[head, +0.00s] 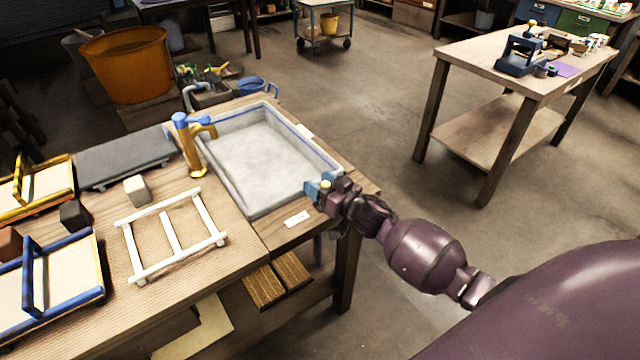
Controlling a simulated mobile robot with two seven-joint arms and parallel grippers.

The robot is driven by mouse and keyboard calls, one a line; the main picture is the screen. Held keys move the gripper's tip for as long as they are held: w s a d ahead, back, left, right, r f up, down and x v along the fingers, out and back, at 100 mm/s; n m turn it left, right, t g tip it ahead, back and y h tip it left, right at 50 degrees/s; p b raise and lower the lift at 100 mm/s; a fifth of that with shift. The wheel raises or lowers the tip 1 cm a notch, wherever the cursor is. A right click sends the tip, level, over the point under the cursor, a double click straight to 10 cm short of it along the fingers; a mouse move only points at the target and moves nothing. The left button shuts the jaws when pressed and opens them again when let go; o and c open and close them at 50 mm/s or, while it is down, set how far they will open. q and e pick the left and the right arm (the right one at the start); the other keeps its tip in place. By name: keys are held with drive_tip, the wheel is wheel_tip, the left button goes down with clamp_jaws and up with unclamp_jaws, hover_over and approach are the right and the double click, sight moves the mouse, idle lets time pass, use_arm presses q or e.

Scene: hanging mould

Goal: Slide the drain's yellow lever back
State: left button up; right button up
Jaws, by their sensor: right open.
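The grey vat (212,188) stands on the wooden bench and holds a pale, cloudy liquid. At its near right corner is a blue drain fitting (311,191). A small yellow piece (325,184), apparently the drain's lever, shows right at my right gripper (328,193). My right gripper is open, with its dark jaws close around or beside the yellow piece. I cannot tell whether they touch it. The gripper partly hides the lever and the fitting. My left gripper is out of view.
A yellow tap (192,150) with a blue top stands at the vat's left side. A white frame (172,234), blue mould (55,285) and grey board (125,158) lie to the left. A white label (297,219) lies in front of the vat.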

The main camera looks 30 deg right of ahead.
clamp_jaws()
drive_tip(key=shift+w+d, duration=0.15)
drive_tip(key=shift+d, duration=1.45)
drive_tip(key=shift+w+d, duration=0.1)
drive_tip(key=shift+d, duration=1.45)
unclamp_jaws()
drive_tip(key=shift+d, duration=0.1)
drive_tip(key=shift+s+p, duration=0.15)
drive_tip(key=shift+p, duration=0.15)
drive_tip(key=p+v, duration=0.1)
drive_tip(key=v, duration=0.9)
drive_tip(key=shift+s, duration=0.3)
